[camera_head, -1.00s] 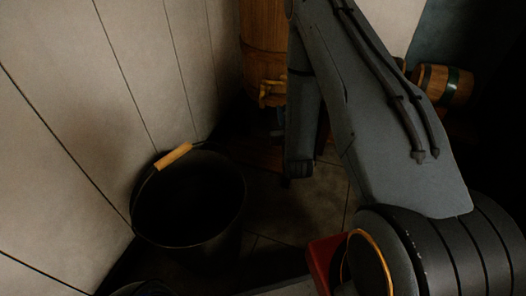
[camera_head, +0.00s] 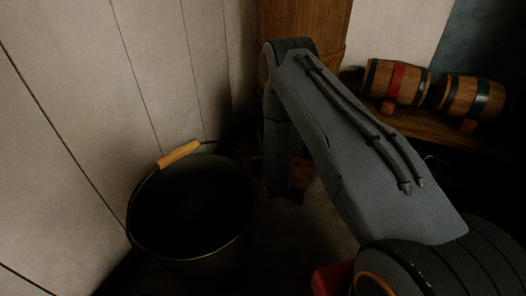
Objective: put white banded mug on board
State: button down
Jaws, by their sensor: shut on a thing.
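Neither the white banded mug nor the board shows in the head view. My gripper is not visible either. My grey arm crosses the middle and right of the picture and hides part of the floor and the wooden cask behind it.
A black bucket (camera_head: 190,215) with a wooden handle grip stands by the pale panelled wall (camera_head: 80,110) at left. A tall wooden cask (camera_head: 300,22) stands behind my arm. Two small kegs, one red-banded (camera_head: 379,82) and one green-banded (camera_head: 460,97), lie on a wooden shelf (camera_head: 425,124) at right.

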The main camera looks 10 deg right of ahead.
jog(key=shift+f+b, duration=1.25)
jog(key=shift+f, duration=1.1)
jog(key=shift+f, duration=0.15)
jog(key=c, duration=1.9)
grip_release()
jog(key=shift+o, duration=0.2)
jog(key=shift+s+r, duration=0.15)
jog(key=shift+r, duration=0.05)
jog(key=s+p, duration=0.5)
jog(key=s, duration=0.6)
jog(key=shift+s+a, duration=0.25)
jog(key=shift+s, duration=0.15)
jog(key=shift+w, duration=0.1)
